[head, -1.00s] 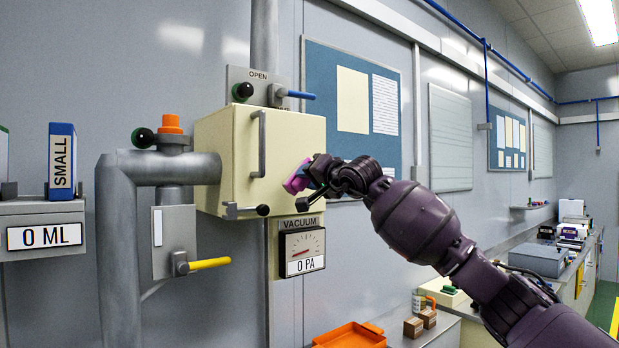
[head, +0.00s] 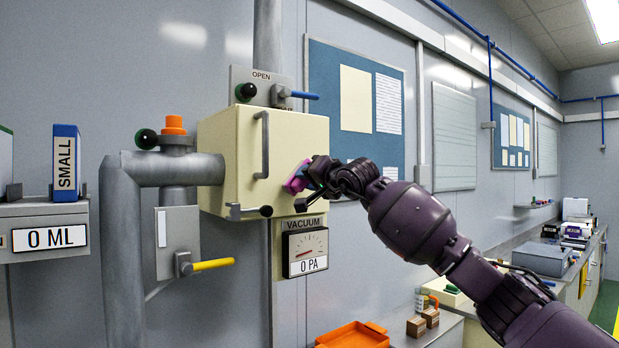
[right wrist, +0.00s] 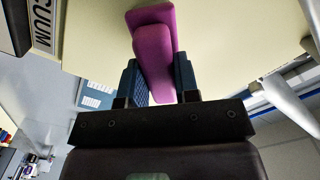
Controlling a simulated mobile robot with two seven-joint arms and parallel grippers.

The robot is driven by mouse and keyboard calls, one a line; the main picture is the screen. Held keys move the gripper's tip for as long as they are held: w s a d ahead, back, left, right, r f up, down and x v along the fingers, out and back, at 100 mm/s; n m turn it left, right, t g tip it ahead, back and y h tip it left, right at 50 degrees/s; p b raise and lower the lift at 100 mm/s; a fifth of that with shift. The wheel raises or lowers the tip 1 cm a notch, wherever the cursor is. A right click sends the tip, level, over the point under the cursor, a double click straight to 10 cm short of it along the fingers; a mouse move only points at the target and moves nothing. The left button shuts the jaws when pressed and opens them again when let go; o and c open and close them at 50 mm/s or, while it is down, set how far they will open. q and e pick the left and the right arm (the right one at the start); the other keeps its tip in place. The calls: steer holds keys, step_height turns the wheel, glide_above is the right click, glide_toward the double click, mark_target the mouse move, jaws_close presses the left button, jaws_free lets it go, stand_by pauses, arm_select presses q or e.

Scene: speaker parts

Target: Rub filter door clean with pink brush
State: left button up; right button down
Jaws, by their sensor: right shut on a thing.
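The filter door is the cream front face (head: 292,145) of a box on the wall, with a grey vertical handle (head: 264,145); it looks closed. My right gripper (head: 307,182) is shut on the pink brush (head: 296,178), at the lower right part of the door. In the right wrist view the brush (right wrist: 153,50) sits between the two fingers (right wrist: 160,85) with the cream surface (right wrist: 225,40) right behind it. I cannot tell for sure whether the brush touches the door. My left gripper is not in view.
A latch with a dark knob (head: 266,211) is below the door, above the vacuum gauge (head: 305,250). A pipe (head: 125,230) with a yellow-handled valve (head: 212,264) stands at left. An orange tray (head: 352,336) and wooden blocks (head: 416,326) lie on the counter below.

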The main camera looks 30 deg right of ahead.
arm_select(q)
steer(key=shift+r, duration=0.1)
arm_select(e)
steer(key=shift+w, duration=0.1)
steer(key=shift+d, duration=0.1)
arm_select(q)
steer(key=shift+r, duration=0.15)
arm_select(e)
steer(key=shift+d, duration=0.55)
steer(key=shift+w+d, duration=0.1)
steer(key=shift+d, duration=1.3)
steer(key=shift+a+b, duration=0.7)
steer(key=shift+a, duration=0.45)
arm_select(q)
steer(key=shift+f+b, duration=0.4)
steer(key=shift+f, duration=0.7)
arm_select(e)
steer(key=shift+a, duration=0.9)
